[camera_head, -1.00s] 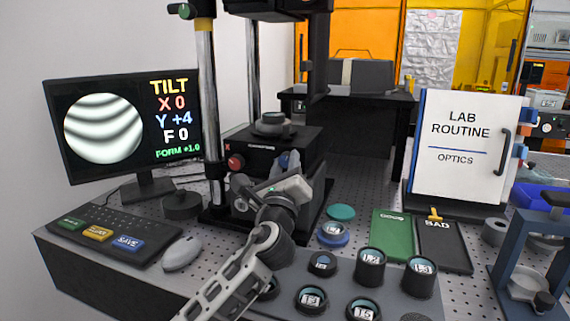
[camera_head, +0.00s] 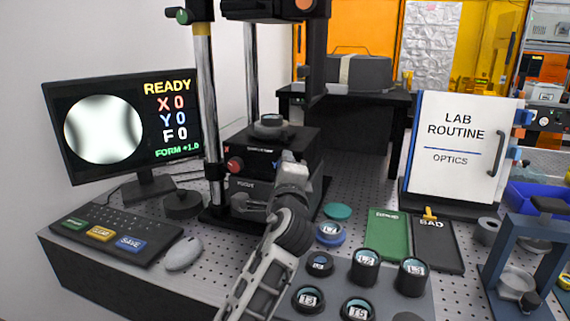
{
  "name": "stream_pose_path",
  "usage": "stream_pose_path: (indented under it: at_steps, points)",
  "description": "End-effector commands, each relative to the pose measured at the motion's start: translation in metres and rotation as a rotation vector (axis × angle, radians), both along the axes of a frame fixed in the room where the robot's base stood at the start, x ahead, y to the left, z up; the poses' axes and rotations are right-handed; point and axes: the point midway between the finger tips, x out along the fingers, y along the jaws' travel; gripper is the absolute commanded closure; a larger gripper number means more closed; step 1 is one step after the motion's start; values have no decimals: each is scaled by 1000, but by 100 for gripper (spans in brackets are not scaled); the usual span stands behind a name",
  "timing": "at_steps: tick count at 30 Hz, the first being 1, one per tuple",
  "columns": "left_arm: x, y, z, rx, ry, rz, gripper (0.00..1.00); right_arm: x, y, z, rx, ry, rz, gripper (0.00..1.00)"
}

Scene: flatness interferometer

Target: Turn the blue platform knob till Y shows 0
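The monitor (camera_head: 120,130) at the left reads READY, with X 0, Y 0 and F 0. Its round picture (camera_head: 103,129) shows broad, soft light and dark patches. The dark platform (camera_head: 262,143) stands under the instrument column, with a red knob (camera_head: 235,165) on its front left. My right gripper is not in view.
A keyboard (camera_head: 112,228) and mouse (camera_head: 183,253) lie at the left. Several round optics stand in a grey tray (camera_head: 388,302) at the front. Green (camera_head: 388,234) and black (camera_head: 436,243) mats and a LAB ROUTINE board (camera_head: 460,150) are at the right.

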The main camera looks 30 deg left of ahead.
Motion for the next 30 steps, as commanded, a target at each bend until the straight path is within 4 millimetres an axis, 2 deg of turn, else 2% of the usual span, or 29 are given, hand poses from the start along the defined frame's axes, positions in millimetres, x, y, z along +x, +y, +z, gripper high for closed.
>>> stream_pose_path:
  at_steps: [17,18,20,21,30]
  points:
    - [0,-1,-1,-38,-6,-1,94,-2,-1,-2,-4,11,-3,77]
    - [0,-1,-1,-38,-6,-1,69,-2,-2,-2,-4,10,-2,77]
    - [0,-1,-1,-38,-6,-1,52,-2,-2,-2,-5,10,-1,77]
    - [0,0,-1,-37,-5,-1,50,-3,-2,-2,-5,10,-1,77]
    - [-2,-2,-1,-35,-8,-1,50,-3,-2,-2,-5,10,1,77]
